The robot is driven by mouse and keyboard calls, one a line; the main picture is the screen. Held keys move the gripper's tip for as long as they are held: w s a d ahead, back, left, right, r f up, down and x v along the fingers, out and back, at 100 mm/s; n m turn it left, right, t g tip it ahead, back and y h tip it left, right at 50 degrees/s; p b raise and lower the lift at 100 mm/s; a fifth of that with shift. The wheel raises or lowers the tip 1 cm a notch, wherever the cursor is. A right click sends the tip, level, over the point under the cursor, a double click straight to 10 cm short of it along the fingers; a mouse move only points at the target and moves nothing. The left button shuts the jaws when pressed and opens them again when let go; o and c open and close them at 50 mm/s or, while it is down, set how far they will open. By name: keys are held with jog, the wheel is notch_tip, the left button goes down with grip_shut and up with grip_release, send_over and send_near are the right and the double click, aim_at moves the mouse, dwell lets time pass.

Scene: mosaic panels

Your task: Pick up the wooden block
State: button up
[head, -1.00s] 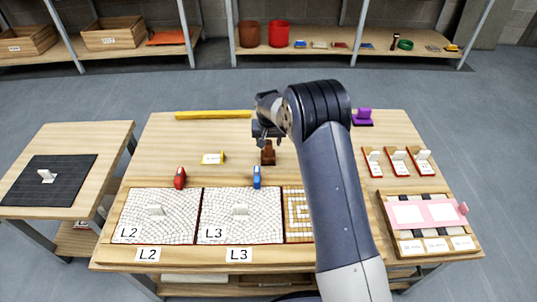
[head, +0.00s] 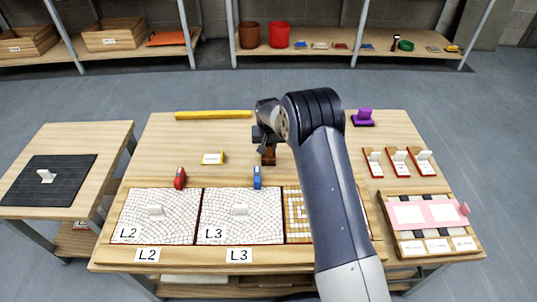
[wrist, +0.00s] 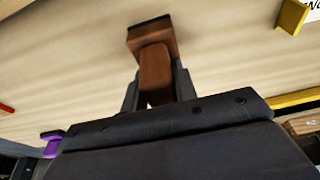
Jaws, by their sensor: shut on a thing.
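The wooden block (head: 268,159) is reddish brown and stands upright near the middle of the main table, partly covered by my gripper in the head view. In the wrist view the wooden block (wrist: 150,42) shows a narrow upper part between my fingers and a wider foot with a dark edge. My gripper (wrist: 157,82) is shut on the narrow part, one finger on each side. In the head view my gripper (head: 267,143) is right above the foot, which appears to be at table level.
A red clip-like piece (head: 180,178) and a blue one (head: 257,177) stand in front of the block, by the mosaic panels (head: 240,225). A small yellow-edged card holder (head: 213,158) is to the left. A yellow bar (head: 213,115) lies at the back; a purple piece (head: 364,117) is back right.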

jog(key=shift+r, duration=0.1)
jog(key=shift+c, duration=0.4)
notch_tip(320, 180, up, 10)
jog(key=shift+p, duration=0.8)
